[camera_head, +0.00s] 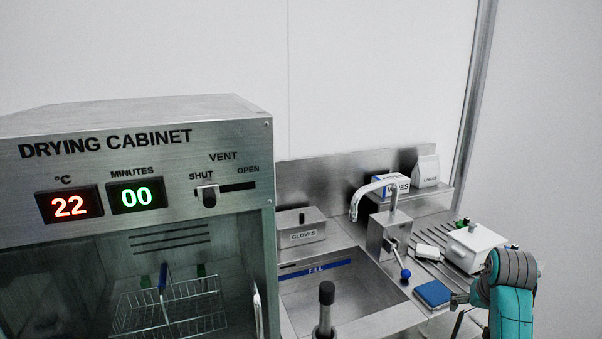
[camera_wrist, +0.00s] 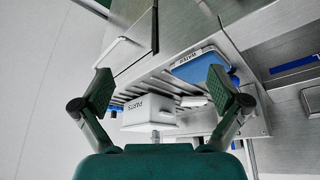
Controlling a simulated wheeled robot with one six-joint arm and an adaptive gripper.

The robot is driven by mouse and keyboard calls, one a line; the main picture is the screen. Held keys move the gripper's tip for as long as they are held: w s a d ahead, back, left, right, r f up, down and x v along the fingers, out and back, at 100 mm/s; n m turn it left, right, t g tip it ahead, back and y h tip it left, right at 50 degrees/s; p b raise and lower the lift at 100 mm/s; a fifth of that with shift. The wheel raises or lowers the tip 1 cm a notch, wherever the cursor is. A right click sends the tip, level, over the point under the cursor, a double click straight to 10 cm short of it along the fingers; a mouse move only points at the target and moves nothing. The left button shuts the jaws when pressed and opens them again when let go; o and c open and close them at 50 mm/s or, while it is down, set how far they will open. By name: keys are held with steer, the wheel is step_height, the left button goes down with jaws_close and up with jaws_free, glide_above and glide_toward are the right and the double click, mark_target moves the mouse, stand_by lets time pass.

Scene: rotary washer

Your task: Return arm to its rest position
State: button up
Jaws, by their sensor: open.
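My teal arm is at the lower right of the head view, where my gripper (camera_head: 459,300) shows only in part beside the blue pad. In the wrist view my gripper (camera_wrist: 161,91) is open, its two fingers wide apart with nothing between them in its grasp. Beyond the fingers lie a white box marked PARTS (camera_wrist: 148,112) and the blue pad (camera_wrist: 194,66), both apart from the fingers as far as I can tell. In the head view the white box (camera_head: 470,247) sits on the ribbed drainboard and the blue pad (camera_head: 432,293) lies nearer the sink.
A drying cabinet (camera_head: 150,112) fills the left, with a wire basket (camera_head: 190,306) inside. A black-topped post (camera_head: 326,293) rises in front.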

steer(key=s+a+f+n+t, duration=0.1)
steer(key=s+a+f, duration=0.35)
steer(key=f, duration=0.25)
steer(key=s+a+f+t, duration=0.1)
steer(key=s+a+f, duration=0.35)
steer(key=f, duration=0.35)
steer(key=s+a+f+n+t, duration=0.1)
steer(key=s+a+f+t, duration=0.15)
steer(key=s+f, duration=0.35)
steer(key=s+a+f+t, duration=0.1)
steer(key=s+a+f, duration=0.1)
steer(key=s+a, duration=0.35)
steer(key=s+a+f, duration=0.2)
steer(key=s, duration=0.6)
steer(key=s+a+r+n+t+y, duration=0.1)
steer(key=s+a+r+t, duration=0.1)
steer(key=s+r, duration=0.6)
steer(key=s+a+r+n+t+y, duration=0.1)
steer(key=s+a+r+t, duration=0.1)
steer(key=s+r, duration=0.7)
steer(key=s+a, duration=0.1)
steer(key=s, duration=0.6)
steer(key=shift+s+a+r+n+t, duration=0.25)
steer(key=shift+s+a+n+t, duration=0.05)
steer(key=shift+t, duration=0.05)
